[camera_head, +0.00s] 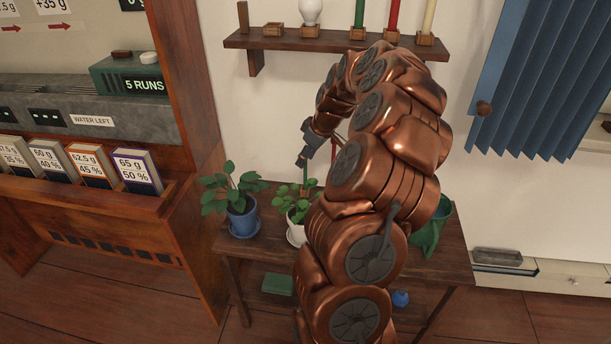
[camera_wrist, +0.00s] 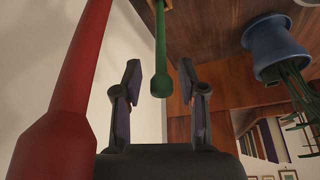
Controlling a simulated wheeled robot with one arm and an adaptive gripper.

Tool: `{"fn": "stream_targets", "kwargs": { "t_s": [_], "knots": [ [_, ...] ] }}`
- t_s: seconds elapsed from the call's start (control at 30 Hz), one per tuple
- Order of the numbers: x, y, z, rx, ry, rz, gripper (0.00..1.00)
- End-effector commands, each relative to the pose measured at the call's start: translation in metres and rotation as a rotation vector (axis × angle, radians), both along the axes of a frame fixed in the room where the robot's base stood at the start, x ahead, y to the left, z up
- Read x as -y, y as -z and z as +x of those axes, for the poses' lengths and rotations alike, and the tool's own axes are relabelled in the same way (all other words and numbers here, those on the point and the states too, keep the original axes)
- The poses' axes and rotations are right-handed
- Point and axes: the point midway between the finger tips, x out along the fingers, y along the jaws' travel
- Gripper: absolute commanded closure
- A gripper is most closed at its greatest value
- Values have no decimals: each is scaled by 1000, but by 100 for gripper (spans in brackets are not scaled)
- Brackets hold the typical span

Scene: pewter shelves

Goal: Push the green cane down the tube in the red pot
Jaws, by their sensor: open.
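My gripper (camera_head: 303,157) points down over the table, above the plants. In the wrist view my gripper (camera_wrist: 160,68) is open, with one finger on each side of the green cane (camera_wrist: 160,50). The cane's thicker end lies between the fingers, with a gap showing on both sides. A red cane (camera_wrist: 78,70) with a thick end stands close to the camera, left of the fingers. I cannot make out the red pot or its tube; my arm hides part of the table in the head view.
A blue pot (camera_head: 243,222) and a white pot (camera_head: 296,234) hold plants on the wooden table (camera_head: 455,255). A green watering can (camera_head: 430,238) stands right of my arm. A wall shelf (camera_head: 290,43) with a bulb and coloured sticks is behind. A wooden cabinet (camera_head: 175,70) borders the left.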

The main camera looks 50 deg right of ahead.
Motion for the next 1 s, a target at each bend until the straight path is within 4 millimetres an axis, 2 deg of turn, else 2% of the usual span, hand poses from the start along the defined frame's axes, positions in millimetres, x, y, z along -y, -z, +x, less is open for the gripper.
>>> {"fn": "stream_targets", "kwargs": {
  "t_s": [0.03, 0.2, 0.47, 0.83, 0.87, 1.0],
  "knots": [
    [-2, 9, 2, -3, -1, 2, 59],
    [-4, 27, 10, 1, 0, 1, 59],
    [-4, 29, 12, 2, 0, 0, 59],
    [-4, 29, 12, 2, 0, 0, 98],
    [-4, 29, 12, 2, 0, 0, 100],
    [-4, 29, 12, 2, 0, 0, 100]
  ]
}}
